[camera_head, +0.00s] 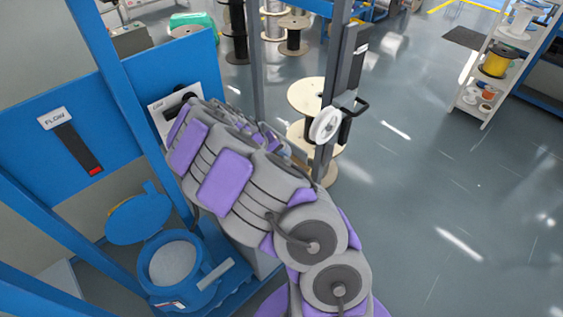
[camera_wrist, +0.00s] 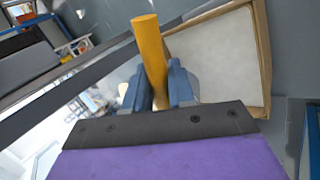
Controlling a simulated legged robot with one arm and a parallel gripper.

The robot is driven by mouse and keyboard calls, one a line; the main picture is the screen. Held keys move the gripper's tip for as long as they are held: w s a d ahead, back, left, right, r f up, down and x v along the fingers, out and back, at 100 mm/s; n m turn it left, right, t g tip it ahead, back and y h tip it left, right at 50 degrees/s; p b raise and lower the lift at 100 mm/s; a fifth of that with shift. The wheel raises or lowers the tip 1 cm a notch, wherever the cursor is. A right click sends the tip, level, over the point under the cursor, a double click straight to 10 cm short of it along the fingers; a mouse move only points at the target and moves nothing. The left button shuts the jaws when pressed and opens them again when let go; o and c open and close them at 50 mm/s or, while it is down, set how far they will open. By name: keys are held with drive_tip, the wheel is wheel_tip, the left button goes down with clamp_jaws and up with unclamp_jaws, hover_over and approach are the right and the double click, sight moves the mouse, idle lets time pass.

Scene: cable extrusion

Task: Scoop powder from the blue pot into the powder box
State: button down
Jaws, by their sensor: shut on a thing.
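The blue pot (camera_head: 207,284) stands open at the lower left of the head view, its round blue lid (camera_head: 138,219) tilted back. White powder (camera_head: 173,263) fills its mouth. In the wrist view, my gripper (camera_wrist: 160,88) is shut on a yellow-orange handle (camera_wrist: 148,40), which looks like that of the scoop. The scoop's head does not show. Behind the handle, at the right, is a tan-rimmed box (camera_wrist: 263,62) with a pale inside, which looks like the powder box. I cannot tell how far it is from my gripper. My arm hides the gripper in the head view.
A blue frame with a FLOW panel (camera_head: 68,140) stands at the left of the head view. A dark post (camera_head: 335,90) with a white wheel (camera_head: 325,125) stands beyond my arm. Cable spools (camera_head: 293,38) and a shelf (camera_head: 492,70) are behind. The grey floor at right is clear.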

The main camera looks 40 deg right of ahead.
drive_tip(key=shift+w+a+f+h+b, duration=0.15)
drive_tip(key=shift+a+f+h+b, duration=0.3)
drive_tip(key=shift+b, duration=0.65)
drive_tip(key=w+a+f+g+h, duration=0.1)
drive_tip(key=a+f+h, duration=0.3)
drive_tip(key=h, duration=0.4)
drive_tip(key=shift+w+a+f+g, duration=0.15)
drive_tip(key=shift+a+f+g, duration=0.1)
drive_tip(key=shift+g, duration=0.35)
drive_tip(key=shift+r, duration=0.2)
wheel_tip(320, 180, up, 6)
drive_tip(key=t+y+p, duration=0.1)
drive_tip(key=y+p, duration=0.5)
drive_tip(key=p, duration=0.6)
drive_tip(key=t+y+p, duration=0.2)
drive_tip(key=y+p, duration=0.5)
drive_tip(key=p, duration=0.5)
drive_tip(key=shift+f, duration=0.1)
drive_tip(key=shift+t+y+p, duration=0.25)
drive_tip(key=shift+t+p, duration=0.05)
drive_tip(key=shift+p, duration=0.9)
